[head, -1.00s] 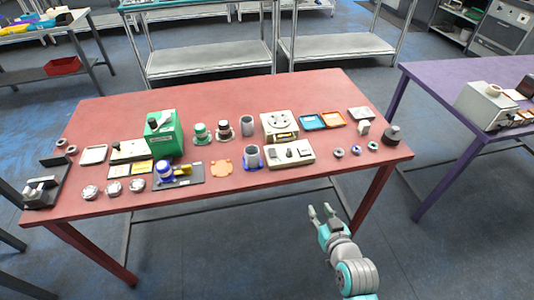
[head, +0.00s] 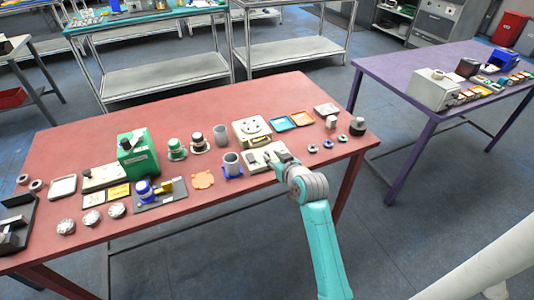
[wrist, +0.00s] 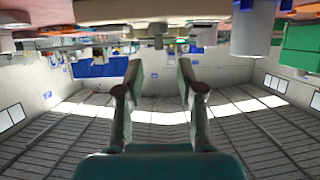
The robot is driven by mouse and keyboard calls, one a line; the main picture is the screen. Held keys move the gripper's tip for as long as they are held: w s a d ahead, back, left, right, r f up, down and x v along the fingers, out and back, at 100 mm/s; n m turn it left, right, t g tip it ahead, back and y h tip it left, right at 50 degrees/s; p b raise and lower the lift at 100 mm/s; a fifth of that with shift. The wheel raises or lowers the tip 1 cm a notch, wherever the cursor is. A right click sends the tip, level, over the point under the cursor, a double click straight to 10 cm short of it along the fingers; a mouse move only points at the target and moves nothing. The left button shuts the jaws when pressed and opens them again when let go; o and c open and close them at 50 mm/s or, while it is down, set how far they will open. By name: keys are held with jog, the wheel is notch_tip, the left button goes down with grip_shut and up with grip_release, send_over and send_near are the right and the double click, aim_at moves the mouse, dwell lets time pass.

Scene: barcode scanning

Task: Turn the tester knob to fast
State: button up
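A low white device (head: 254,161) with small dark controls sits near the front edge of the red table. Its knob and any speed marking are too small to read, and my gripper hides its right part. My gripper (head: 275,158) is at this device's front right side in the head view. In the wrist view, which is upside down, my gripper (wrist: 160,68) has its two fingers wide apart with nothing between them. A pale body, possibly the white device (wrist: 165,28), lies above the fingertips there. I cannot tell whether they touch it.
A white box with a round dial plate (head: 251,127) stands just behind. A grey cup with a blue base (head: 231,165) stands close left, and a green box (head: 137,153) farther left. Small rings (head: 313,148) lie right. The red table's (head: 290,88) back is clear.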

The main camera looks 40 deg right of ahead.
aim_at(267, 152)
jog(key=x, duration=0.5)
jog(key=shift+w+d+f, duration=0.1)
jog(key=shift+w+f, duration=0.05)
jog(key=shift+w, duration=0.2)
grip_shut()
